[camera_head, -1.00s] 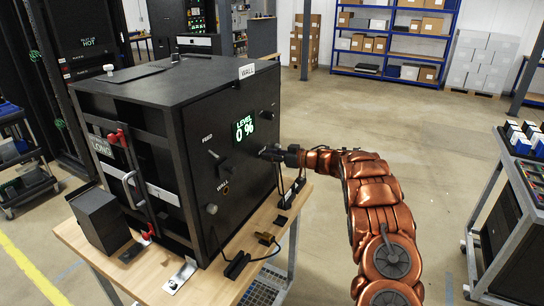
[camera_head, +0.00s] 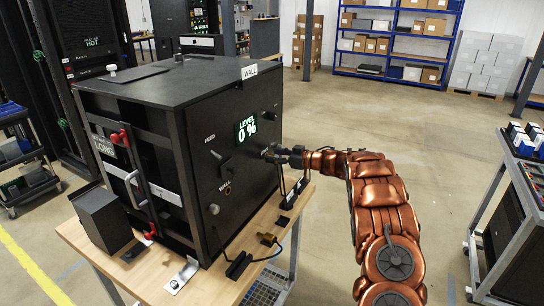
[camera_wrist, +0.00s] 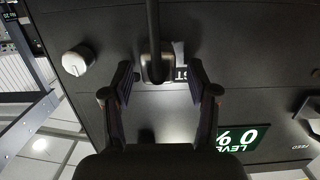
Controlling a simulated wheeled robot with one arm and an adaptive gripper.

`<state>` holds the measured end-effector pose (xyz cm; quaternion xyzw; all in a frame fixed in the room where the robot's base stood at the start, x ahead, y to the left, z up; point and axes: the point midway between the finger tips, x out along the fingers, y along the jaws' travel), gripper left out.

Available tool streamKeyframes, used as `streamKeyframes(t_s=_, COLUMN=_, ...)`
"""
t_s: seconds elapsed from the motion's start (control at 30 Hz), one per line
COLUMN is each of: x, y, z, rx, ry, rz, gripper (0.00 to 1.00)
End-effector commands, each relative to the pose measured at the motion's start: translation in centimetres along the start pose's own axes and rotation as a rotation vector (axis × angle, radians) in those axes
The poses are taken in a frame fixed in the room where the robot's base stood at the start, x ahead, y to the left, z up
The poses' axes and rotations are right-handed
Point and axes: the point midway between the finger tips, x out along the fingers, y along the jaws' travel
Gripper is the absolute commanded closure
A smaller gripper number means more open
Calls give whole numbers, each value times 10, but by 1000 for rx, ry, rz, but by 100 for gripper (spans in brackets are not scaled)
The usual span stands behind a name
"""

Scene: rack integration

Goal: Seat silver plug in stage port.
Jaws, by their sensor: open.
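My gripper (camera_wrist: 155,88) is open at the side wall of the black cabinet (camera_head: 128,88), below and right of the green LEVEL 0 % display (camera_head: 246,129). In the wrist view a dark, rounded piece (camera_wrist: 157,68) with a black cable or rod running to the top edge lies between the spread fingers, with gaps on both sides. A partly hidden light label is behind it. I cannot tell whether this piece is the silver plug or whether it sits in a port. My gripper also shows in the head view (camera_head: 270,153), too small for detail.
A light knob (camera_wrist: 78,59) is beside the fingers. On the wooden bench (camera_head: 158,282), a brass-coloured connector (camera_head: 267,239) and a black block (camera_head: 239,265) with a cable lie near the cabinet. A grey-framed cart (camera_head: 497,215) stands at the right.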

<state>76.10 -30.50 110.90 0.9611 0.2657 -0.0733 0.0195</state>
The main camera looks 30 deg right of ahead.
Motion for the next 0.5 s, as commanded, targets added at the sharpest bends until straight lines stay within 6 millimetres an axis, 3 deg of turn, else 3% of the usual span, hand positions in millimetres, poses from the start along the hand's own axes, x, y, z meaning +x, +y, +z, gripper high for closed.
streamKeyframes(t_s=0.3, x=-61, y=1, z=0, rx=1, ry=0, rz=3, gripper=41)
streamKeyframes(t_s=0.5, x=-91, y=0, z=-1, rx=-1, ry=2, rz=0, gripper=41)
